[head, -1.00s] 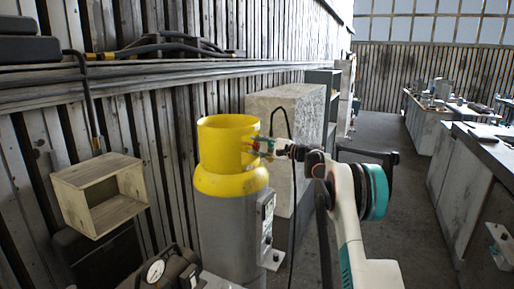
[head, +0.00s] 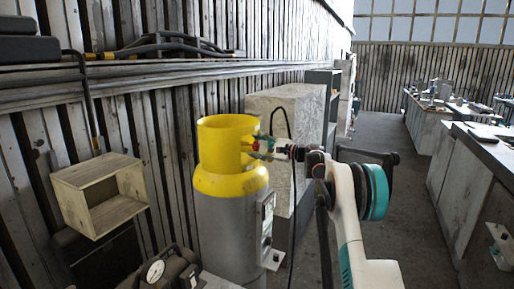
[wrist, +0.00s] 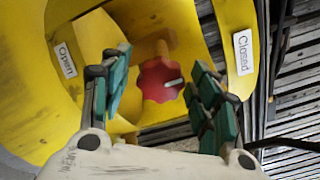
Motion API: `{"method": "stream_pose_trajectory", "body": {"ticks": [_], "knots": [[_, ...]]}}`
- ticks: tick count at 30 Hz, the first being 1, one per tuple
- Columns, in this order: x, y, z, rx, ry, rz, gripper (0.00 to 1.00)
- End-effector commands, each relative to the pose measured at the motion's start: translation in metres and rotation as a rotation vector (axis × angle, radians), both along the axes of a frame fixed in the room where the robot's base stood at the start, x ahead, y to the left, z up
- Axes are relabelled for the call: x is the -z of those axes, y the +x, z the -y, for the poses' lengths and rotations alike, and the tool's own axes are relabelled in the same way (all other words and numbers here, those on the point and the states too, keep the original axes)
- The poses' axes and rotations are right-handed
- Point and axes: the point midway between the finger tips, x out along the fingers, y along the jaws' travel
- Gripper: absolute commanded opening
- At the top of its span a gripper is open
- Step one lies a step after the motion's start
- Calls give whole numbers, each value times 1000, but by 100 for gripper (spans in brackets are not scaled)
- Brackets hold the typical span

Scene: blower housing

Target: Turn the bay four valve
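The valve is a red lobed knob (wrist: 160,80) with a white mark on its right side. It sits inside the yellow collar (head: 228,138) on top of a grey and yellow cylinder (head: 230,222). In the wrist view an "Open" label (wrist: 65,60) is left of the knob and a "Closed" label (wrist: 243,52) is right of it. My gripper (wrist: 160,92) is open, with its green-padded fingers on either side of the knob and gaps showing. In the head view my gripper (head: 262,147) is at the collar's right opening; the knob is hard to make out there.
A wooden box (head: 98,192) hangs on the slatted wall at left. A pressure gauge (head: 153,270) is at the bottom left. A concrete block (head: 285,105) stands behind the cylinder. Workbenches (head: 480,165) line the right, with open floor between.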

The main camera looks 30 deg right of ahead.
Motion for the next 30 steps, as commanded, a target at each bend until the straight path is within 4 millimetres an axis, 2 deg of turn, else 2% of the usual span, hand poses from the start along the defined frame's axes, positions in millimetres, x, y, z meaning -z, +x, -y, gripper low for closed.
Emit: {"method": "stream_pose_trajectory", "body": {"ticks": [11, 14, 24, 30], "knots": [[0, -5, 4, 1, 1, 1, 58], [-1, -15, 12, 1, 0, 0, 58], [0, -68, 54, 3, 0, 0, 58], [0, -88, 70, 1, 0, 0, 58]]}}
